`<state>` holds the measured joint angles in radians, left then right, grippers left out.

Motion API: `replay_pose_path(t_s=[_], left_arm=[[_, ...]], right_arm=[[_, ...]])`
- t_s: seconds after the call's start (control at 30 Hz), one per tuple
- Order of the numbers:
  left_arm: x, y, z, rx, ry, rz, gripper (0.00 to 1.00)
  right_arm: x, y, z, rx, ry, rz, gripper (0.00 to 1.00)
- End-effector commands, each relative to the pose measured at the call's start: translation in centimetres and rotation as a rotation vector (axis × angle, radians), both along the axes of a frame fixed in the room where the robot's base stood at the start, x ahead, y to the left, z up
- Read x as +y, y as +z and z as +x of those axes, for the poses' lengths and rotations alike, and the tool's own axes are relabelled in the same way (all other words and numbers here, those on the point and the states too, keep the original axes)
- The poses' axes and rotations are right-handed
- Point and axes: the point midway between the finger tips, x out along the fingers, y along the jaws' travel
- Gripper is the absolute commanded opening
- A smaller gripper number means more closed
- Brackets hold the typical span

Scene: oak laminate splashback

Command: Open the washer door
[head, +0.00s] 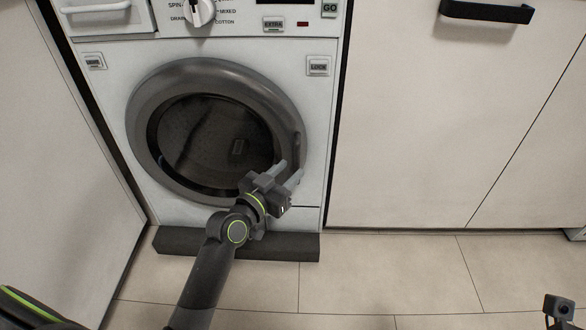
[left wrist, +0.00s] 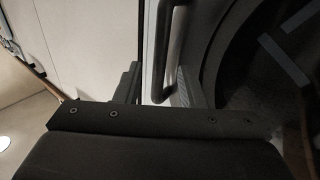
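The white washer (head: 115,120) stands at the left in the head view. Its round grey-rimmed door (head: 160,85) with dark glass looks shut against the front. The door handle (head: 298,148) is at the rim's right side; in the left wrist view it is a dark upright bar (left wrist: 172,45). My left gripper (head: 289,172) is at the lower end of the handle. In the left wrist view its two fingers (left wrist: 155,88) stand apart with the bar between them, nearer the right finger. Whether they touch it I cannot tell.
White cabinet fronts (head: 430,130) with a black handle (head: 486,11) stand right of the washer. A pale panel (head: 60,150) stands at the left. A dark plinth (head: 180,243) runs below the washer. The tiled floor (head: 390,280) in front is clear.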

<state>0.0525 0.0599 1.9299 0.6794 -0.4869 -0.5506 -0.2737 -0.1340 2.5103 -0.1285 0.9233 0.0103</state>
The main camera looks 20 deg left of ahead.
Motion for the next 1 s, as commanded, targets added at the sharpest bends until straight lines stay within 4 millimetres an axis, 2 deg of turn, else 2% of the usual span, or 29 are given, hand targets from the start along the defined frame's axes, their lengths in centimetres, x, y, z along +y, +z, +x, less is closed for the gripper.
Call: replay_pose_path(t_s=[0.2,0.57,0.83,1.0], left_arm=[[-0.7,-0.1,2.1,0.0,0.0,-0.001,0.36],[-0.8,0.0,2.4,0.001,0.0,0.0,0.36],[-0.8,0.0,2.4,0.001,0.0,0.0,0.02],[-0.8,0.0,2.4,0.001,0.0,0.0,0.0]], right_arm=[[0.0,0.5,0.5,-0.032,0.014,0.028,0.36],[0.0,0.6,0.7,-0.035,0.018,0.03,0.36],[0.0,0.6,0.7,-0.034,0.018,0.028,0.36],[0.0,0.6,0.7,-0.033,0.017,0.028,0.36]])
